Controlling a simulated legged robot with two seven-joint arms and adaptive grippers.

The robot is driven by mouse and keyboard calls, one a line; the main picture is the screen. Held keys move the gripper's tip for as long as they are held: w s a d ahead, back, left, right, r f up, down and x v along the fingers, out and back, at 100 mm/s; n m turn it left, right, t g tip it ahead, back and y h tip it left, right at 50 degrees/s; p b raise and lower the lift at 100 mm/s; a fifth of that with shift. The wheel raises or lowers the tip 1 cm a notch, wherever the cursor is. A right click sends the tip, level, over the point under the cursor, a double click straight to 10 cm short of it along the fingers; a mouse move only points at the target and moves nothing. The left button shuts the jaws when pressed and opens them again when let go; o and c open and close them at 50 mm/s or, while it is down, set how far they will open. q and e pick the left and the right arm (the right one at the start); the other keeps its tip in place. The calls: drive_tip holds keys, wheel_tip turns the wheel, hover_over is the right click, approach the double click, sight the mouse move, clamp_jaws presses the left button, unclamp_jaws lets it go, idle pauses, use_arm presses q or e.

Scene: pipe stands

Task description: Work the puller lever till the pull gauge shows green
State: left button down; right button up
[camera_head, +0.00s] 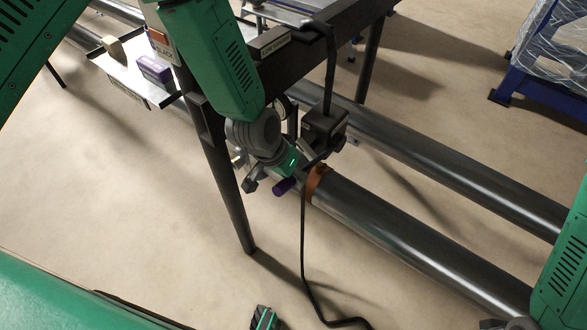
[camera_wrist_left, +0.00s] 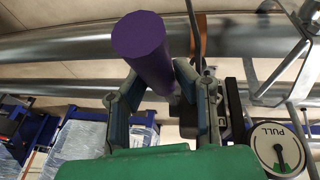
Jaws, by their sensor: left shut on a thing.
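In the left wrist view my left gripper's fingers (camera_wrist_left: 158,88) lie on both sides of the purple lever grip (camera_wrist_left: 140,38), which sticks out toward the camera. The round white pull gauge (camera_wrist_left: 280,150), marked PULL, shows at the lower right of that view. It has a dark needle and a small green patch near the bottom; I cannot tell exactly where the needle points.
A brown strap (camera_head: 317,183) circles the near pipe (camera_head: 410,240), and a black cable (camera_head: 303,240) hangs to the floor. A dark stand leg (camera_head: 228,190) is close to my left arm. A shelf (camera_head: 130,75) holds small blocks. A blue-framed wrapped load (camera_head: 550,60) stands far right.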

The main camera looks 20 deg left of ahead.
use_arm(q)
drive_tip(key=shift+w+d+r, duration=0.15)
drive_tip(key=shift+w+r, duration=0.05)
drive_tip(key=shift+w, duration=0.15)
drive_tip(key=c, duration=1.3)
unclamp_jaws()
drive_tip(key=shift+s+f, duration=0.1)
drive_tip(key=v, duration=1.2)
drive_tip(key=shift+d+f, duration=0.1)
drive_tip(key=s+a+f+n+g+y, duration=0.1)
drive_tip(key=s+a+f, duration=0.5)
drive_tip(key=s, duration=0.5)
drive_tip(key=s+a+f+n+g+y, duration=0.1)
drive_tip(key=s+a+f+y, duration=0.1)
drive_tip(key=s+a+f, duration=0.4)
drive_tip(key=s+f, duration=0.5)
drive_tip(key=shift+s, duration=0.3)
